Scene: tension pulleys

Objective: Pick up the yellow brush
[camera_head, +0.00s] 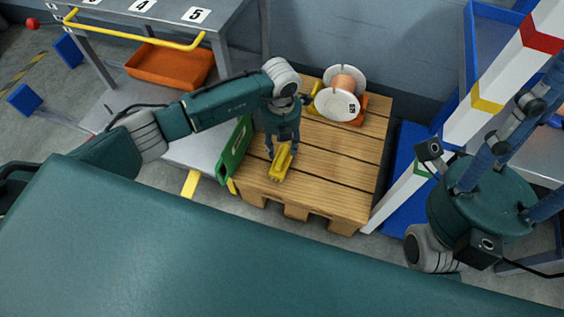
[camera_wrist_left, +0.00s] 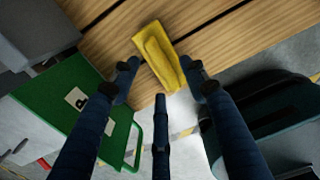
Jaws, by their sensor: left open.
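The yellow brush (camera_head: 281,162) lies on the wooden pallet (camera_head: 340,160), close to its front left edge. My left gripper (camera_head: 283,150) is over the pallet, right at the brush. In the left wrist view the brush (camera_wrist_left: 160,57) lies between the open fingertips of my left gripper (camera_wrist_left: 162,80), and no finger is clearly closed on it. Whether a finger touches the brush cannot be told.
A white spool with orange wire (camera_head: 340,100) stands at the pallet's back. A green bin (camera_head: 235,150) is beside the pallet's left edge. An orange bin (camera_head: 170,66) is under the table at the back left. A striped post (camera_head: 490,85) rises on the right.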

